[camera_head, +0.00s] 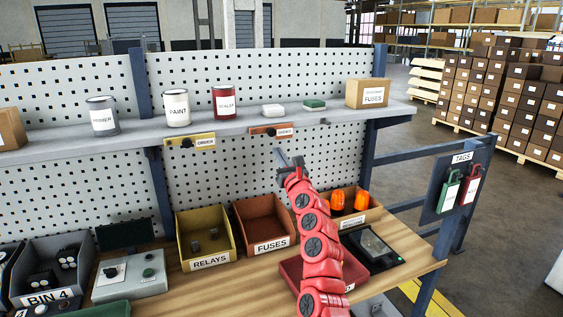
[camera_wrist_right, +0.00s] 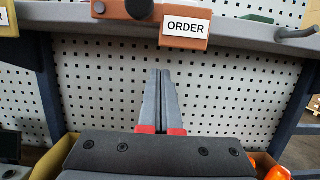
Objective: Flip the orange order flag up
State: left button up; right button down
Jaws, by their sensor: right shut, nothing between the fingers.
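The orange order flag (camera_head: 270,130) hangs from the front edge of the shelf, with a white ORDER label and a dark round knob. It also shows at the top of the right wrist view (camera_wrist_right: 150,12). My right gripper (camera_head: 281,152) is shut and empty, a little below the flag and apart from it. In the right wrist view its closed fingertips (camera_wrist_right: 162,72) point up toward the flag's lower edge. A yellow order flag (camera_head: 190,141) hangs farther left on the same shelf edge. My left gripper is not in view.
The shelf (camera_head: 345,112) holds paint cans, small blocks and a FUSES box (camera_head: 367,93). A peg (camera_head: 325,122) sticks out right of the flag. Below are the RELAYS bin (camera_head: 204,238), FUSES bin (camera_head: 264,224) and a box with orange parts (camera_head: 355,213). Pegboard stands behind.

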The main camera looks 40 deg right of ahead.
aim_at(273, 134)
notch_tip(273, 134, up, 2)
jog(key=shift+s, duration=0.1)
jog(key=shift+r, duration=0.1)
dwell(0.4)
jog(key=shift+d+r+n, duration=0.15)
jog(key=shift+n, duration=0.35)
